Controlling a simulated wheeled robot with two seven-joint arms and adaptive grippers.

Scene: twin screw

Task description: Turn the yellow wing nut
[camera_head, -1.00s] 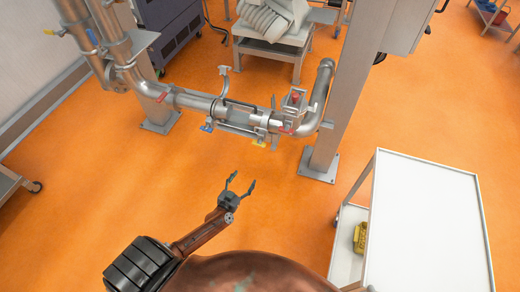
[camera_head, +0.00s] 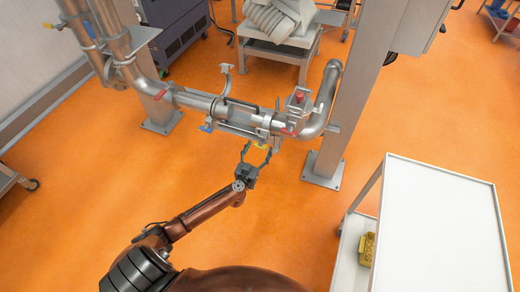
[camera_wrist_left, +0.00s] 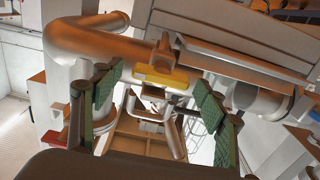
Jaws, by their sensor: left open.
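The yellow wing nut (camera_head: 261,146) hangs under the steel pipe assembly, near its middle, in the head view. My left gripper (camera_head: 257,153) is open just below and in front of it, with the fingertips on either side of the nut in the picture. In the left wrist view the yellow wing nut (camera_wrist_left: 160,78) shows as a flat yellow bar between the two green-padded fingers of my left gripper (camera_wrist_left: 160,95). Nothing is held, and I cannot tell whether a finger touches the nut. My right gripper is not in view.
A blue wing nut (camera_head: 206,127) sits left on the same pipe assembly (camera_head: 235,113). Red handles (camera_head: 288,131) are on the pipe. A steel post (camera_head: 345,110) stands to the right. A white cart (camera_head: 440,220) with a yellow item (camera_head: 367,249) is at the right front. Open orange floor lies around.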

